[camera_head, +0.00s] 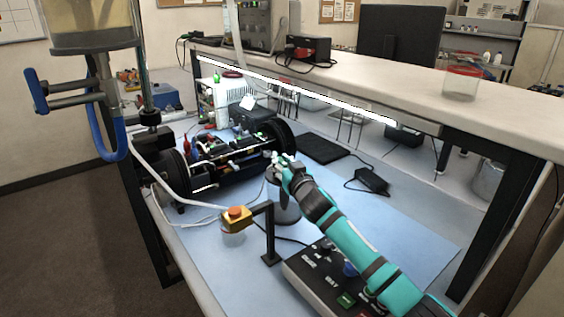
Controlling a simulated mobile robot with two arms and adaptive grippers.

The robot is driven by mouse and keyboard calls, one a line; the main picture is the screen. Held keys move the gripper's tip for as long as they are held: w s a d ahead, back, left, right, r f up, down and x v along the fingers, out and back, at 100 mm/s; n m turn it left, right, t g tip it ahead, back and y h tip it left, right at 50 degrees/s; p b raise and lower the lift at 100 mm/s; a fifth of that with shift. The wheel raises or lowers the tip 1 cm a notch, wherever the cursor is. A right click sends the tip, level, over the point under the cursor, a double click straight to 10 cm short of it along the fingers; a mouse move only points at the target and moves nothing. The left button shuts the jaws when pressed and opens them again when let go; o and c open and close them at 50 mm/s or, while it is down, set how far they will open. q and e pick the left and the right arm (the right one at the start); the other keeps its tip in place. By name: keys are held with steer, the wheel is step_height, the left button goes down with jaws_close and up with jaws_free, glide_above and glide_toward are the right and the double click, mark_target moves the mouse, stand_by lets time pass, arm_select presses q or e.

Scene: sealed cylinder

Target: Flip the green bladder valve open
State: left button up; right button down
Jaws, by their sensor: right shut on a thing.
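My right arm comes in from the lower right, and its gripper (280,165) is at the right end of the open black cylinder assembly (232,158), above a grey can-like object (285,207). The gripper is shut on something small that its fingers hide. I cannot make out the green bladder valve for sure. A small green spot (259,135) shows on the assembly, left of its right-hand wheel-like end, apart from the gripper. My left gripper is not in view.
An orange-topped yellow button box (236,217) stands on a black post left of my arm. A control box (325,280) lies under my forearm. A black pad (320,148) lies behind. A raised shelf (340,92) crosses the back. The blue mat (420,232) is clear at right.

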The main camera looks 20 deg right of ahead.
steer(key=shift+a+r+n+g+y+p, duration=0.1)
steer(key=shift+r+n+g+y+p, duration=0.1)
steer(key=shift+n+y+p, duration=0.75)
steer(key=shift+r+n+g+y+p, duration=0.1)
steer(key=shift+n+g+y+p, duration=0.2)
steer(key=shift+y+p, duration=1.1)
steer(key=shift+a+f+n+p, duration=0.15)
steer(key=shift+n+p, duration=0.2)
steer(key=shift+p, duration=0.25)
steer(key=shift+f+y, duration=0.1)
steer(key=shift+y, duration=0.15)
steer(key=c, duration=1.3)
jaws_free()
steer(key=shift+s, duration=0.1)
steer(key=shift+s+f, duration=0.1)
steer(key=shift+s, duration=0.05)
steer(key=v, duration=1.1)
steer(key=shift+s, duration=0.3)
